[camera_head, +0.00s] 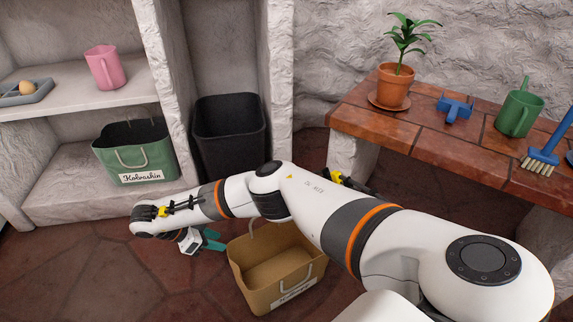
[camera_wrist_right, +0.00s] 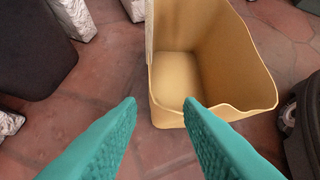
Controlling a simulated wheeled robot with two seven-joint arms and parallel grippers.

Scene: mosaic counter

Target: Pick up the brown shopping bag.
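The brown shopping bag (camera_head: 262,283) stands upright and open on the floor, with a thin handle and a white label on its front. My right arm reaches over it from the right. My right gripper (camera_head: 213,240), with teal fingers, is at the bag's left side, by its rim. In the right wrist view the two fingers (camera_wrist_right: 163,112) are spread apart with nothing between them, and the bag (camera_wrist_right: 220,75) opens just beyond them, close to the right finger. I cannot tell whether a finger touches it. My left gripper does not show.
A green bag (camera_head: 135,160) and a pink jug (camera_head: 104,68) stand on the left shelves. A dark bin (camera_head: 230,135) stands in the alcove. A tiled counter (camera_head: 440,142) at right holds a potted plant (camera_head: 393,85), a green watering can (camera_head: 519,113) and a brush (camera_head: 545,155). Floor at lower left is clear.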

